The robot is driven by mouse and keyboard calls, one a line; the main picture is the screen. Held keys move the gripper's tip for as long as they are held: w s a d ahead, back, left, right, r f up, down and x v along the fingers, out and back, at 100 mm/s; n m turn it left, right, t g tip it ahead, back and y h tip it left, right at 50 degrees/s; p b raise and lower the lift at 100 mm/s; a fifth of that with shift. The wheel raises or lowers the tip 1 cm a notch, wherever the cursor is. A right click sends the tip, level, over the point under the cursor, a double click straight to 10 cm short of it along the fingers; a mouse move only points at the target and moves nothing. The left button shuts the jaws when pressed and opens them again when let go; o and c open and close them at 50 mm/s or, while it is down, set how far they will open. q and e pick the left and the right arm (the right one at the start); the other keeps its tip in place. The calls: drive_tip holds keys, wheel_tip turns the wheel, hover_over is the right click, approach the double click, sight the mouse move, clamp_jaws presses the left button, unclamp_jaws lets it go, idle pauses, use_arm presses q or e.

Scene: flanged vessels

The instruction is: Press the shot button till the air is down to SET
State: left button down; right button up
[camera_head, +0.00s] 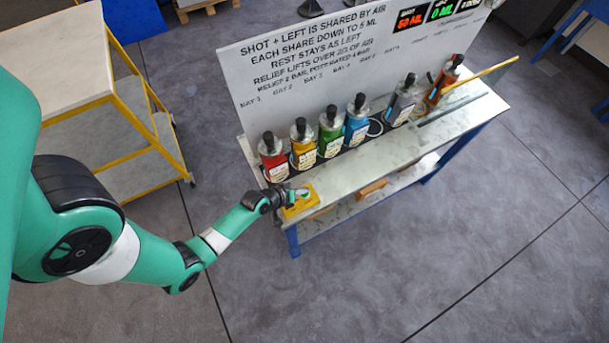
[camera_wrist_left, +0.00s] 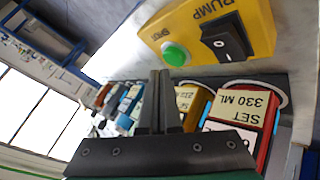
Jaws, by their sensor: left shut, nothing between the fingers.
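The yellow control box (camera_head: 299,208) sits at the near left end of the bench. In the left wrist view the box (camera_wrist_left: 262,12) carries a round green SHOT button (camera_wrist_left: 175,53) and a black PUMP rocker switch (camera_wrist_left: 227,38). My left gripper (camera_head: 291,194) is over the box; in the wrist view its closed, empty fingertips (camera_wrist_left: 160,74) are close beside the green button. I cannot tell whether they touch it. A red vessel (camera_head: 273,160) stands behind the box; its label (camera_wrist_left: 243,107) reads SET 330 ML. My right gripper is out of view.
Yellow, green, blue, grey and orange vessels (camera_head: 331,133) stand in a row along the bench. The white board (camera_head: 290,70) behind bears rules and displays; the red one (camera_head: 410,19) seems to read 50 ML, the green one (camera_head: 441,10) 0 ML. A yellow-framed cart (camera_head: 125,120) stands left.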

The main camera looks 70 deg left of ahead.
use_arm(q)
drive_tip(key=shift+r, duration=0.15)
wheel_tip(320, 180, up, 5)
drive_tip(key=p, duration=0.5)
idle(0.6)
